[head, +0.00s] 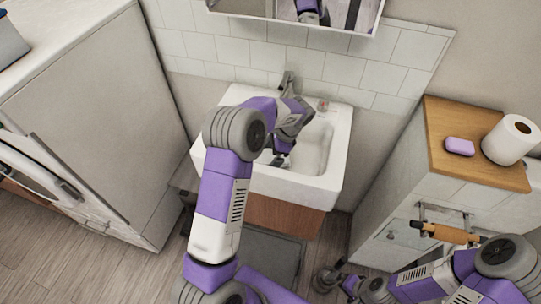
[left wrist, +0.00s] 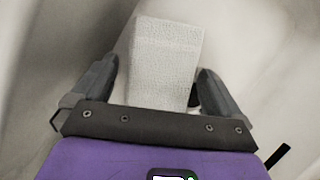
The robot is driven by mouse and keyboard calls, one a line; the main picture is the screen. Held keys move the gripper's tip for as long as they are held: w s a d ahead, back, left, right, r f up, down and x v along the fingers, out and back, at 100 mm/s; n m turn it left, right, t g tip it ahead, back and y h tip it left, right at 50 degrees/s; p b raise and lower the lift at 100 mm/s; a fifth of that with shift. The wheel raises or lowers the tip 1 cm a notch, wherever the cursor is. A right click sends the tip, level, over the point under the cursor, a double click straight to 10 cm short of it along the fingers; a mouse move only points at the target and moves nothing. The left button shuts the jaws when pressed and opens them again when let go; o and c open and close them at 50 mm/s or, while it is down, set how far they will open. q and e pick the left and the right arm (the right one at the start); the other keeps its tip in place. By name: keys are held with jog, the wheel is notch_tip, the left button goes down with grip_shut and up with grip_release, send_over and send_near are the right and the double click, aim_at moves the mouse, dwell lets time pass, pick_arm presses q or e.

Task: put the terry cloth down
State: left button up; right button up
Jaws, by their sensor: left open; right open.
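The terry cloth (left wrist: 165,60) is a pale, textured block-like piece. In the left wrist view it lies between the two fingers of my left gripper (left wrist: 156,75), which are spread, with a gap visible at the right finger. In the head view my left gripper (head: 282,157) points down into the white sink (head: 338,165); I cannot pick out the cloth there, as my arm covers part of the basin. My right gripper (head: 338,281) is low at the bottom of the head view, open and away from the sink, with nothing visible in it.
A faucet (head: 287,82) stands at the sink's back edge. To the right, a wooden-topped cabinet (head: 445,115) holds purple soap (head: 460,147) and a paper roll (head: 511,139). A tall white unit (head: 95,110) stands left. A mirror cabinet (head: 345,15) hangs above.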

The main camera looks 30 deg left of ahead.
pick_arm(q)
jog(key=p+v, duration=0.4)
jog(key=v, duration=0.7)
jog(key=shift+r, duration=0.15)
